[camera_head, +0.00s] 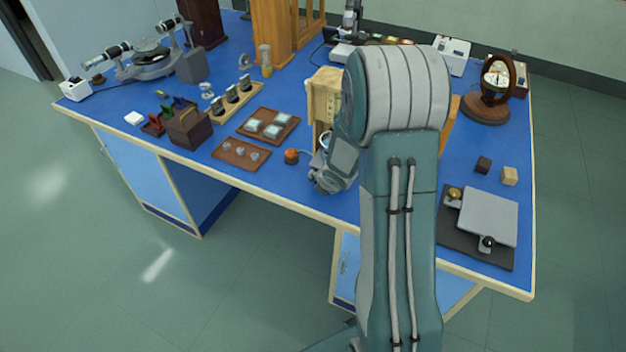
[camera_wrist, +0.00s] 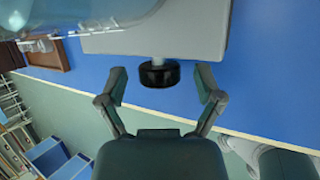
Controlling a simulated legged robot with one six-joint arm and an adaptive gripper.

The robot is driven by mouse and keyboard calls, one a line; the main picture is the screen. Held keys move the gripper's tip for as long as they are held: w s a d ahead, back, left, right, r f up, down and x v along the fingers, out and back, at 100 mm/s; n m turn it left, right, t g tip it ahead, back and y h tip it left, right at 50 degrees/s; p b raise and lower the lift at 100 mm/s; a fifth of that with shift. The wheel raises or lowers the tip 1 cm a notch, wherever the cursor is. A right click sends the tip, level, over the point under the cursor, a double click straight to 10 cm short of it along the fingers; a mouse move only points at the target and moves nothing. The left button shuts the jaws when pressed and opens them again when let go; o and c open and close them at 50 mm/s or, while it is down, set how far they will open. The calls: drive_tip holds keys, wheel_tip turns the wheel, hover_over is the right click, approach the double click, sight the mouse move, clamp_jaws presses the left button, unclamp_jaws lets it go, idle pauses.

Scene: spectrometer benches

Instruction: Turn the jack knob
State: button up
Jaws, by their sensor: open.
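The black jack knob (camera_wrist: 159,74) is a short round cylinder on a pale shaft, sticking out from a light grey plate-like body (camera_wrist: 160,40) in the wrist view. My gripper (camera_wrist: 161,86) is open, with one finger on each side of the knob and a visible gap on both sides. Nothing is held. In the head view my gripper (camera_head: 328,178) is at the bench's front edge, beside my large arm link. The knob cannot be made out there; my gripper and arm cover that spot.
An orange dome button (camera_head: 291,156) and a wooden tray of lenses (camera_head: 241,153) are left of my gripper. A pale wooden block (camera_head: 323,95) stands behind it. At right, a grey plate (camera_head: 489,215) with brass and black knobs lies on a dark base.

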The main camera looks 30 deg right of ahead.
drive_tip(key=shift+w+r+g+h, duration=0.15)
drive_tip(key=shift+g+h, duration=0.55)
drive_tip(key=shift+g, duration=0.2)
drive_tip(key=shift+n+g, duration=0.3)
drive_tip(key=s+a+r+m, duration=0.5)
drive_tip(key=s+r+m, duration=0.4)
drive_tip(key=r, duration=0.3)
drive_tip(key=s+a+r+m, duration=0.6)
drive_tip(key=s+r+m, duration=0.3)
drive_tip(key=r, duration=0.3)
drive_tip(key=shift+s+a+r+t+y, duration=0.15)
drive_tip(key=shift+s+a+t+y, duration=0.1)
drive_tip(key=shift+t+y, duration=0.15)
drive_tip(key=shift+w, duration=0.1)
